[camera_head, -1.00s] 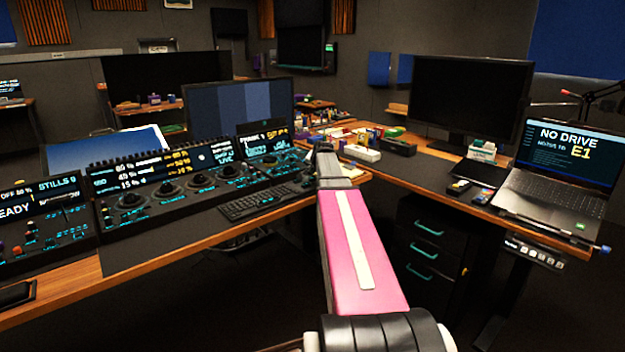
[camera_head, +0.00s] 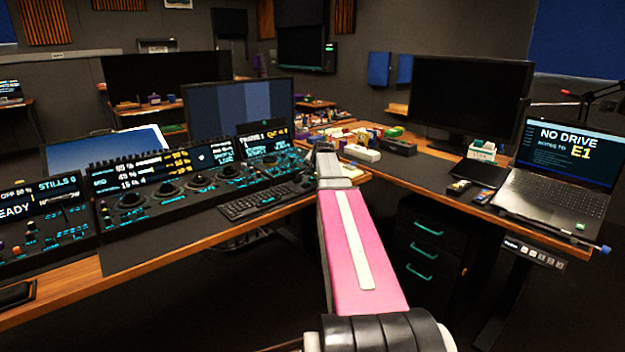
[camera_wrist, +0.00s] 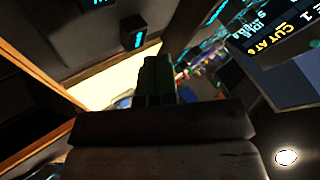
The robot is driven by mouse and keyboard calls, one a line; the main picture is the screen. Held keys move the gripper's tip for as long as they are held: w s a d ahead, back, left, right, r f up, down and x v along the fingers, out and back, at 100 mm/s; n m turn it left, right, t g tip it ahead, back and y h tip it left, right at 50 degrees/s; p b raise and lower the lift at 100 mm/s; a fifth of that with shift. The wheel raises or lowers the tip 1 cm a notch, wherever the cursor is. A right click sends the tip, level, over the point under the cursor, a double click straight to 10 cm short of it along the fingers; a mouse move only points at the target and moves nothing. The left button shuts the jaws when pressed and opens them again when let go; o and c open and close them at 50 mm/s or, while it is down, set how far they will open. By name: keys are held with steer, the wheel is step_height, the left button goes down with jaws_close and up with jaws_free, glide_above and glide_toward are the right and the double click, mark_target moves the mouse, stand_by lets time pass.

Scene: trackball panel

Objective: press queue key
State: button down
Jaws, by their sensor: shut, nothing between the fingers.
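The trackball panel (camera_head: 188,207) stands on the left desk, with several dark trackballs, rows of cyan-marked keys and lit screens along its back. A small screen (camera_head: 264,144) is at its right end; a screen with yellow text (camera_wrist: 290,35) shows at the upper right in the wrist view. I cannot pick out the queue key by its label. My gripper (camera_head: 322,150) is at the far end of my pink arm, right of the panel. In the wrist view the fingers (camera_wrist: 157,75) are together and empty. Contact with any key cannot be seen.
A black keyboard (camera_head: 262,202) lies in front of the panel's right end. Small boxes (camera_head: 362,142) crowd the desk behind my gripper. A laptop (camera_head: 558,180) and a large dark monitor (camera_head: 470,100) stand on the right desk. A drawer unit (camera_head: 428,245) is below.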

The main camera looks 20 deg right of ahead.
mark_target(314, 177)
steer(key=shift+f, duration=0.1)
stand_by(0.3)
steer(key=shift+f, duration=0.3)
steer(key=shift+f, duration=0.5)
stand_by(0.8)
steer(key=shift+r, duration=0.1)
stand_by(0.3)
steer(key=shift+r, duration=0.8)
steer(key=shift+r, duration=0.1)
steer(key=shift+r, duration=2.45)
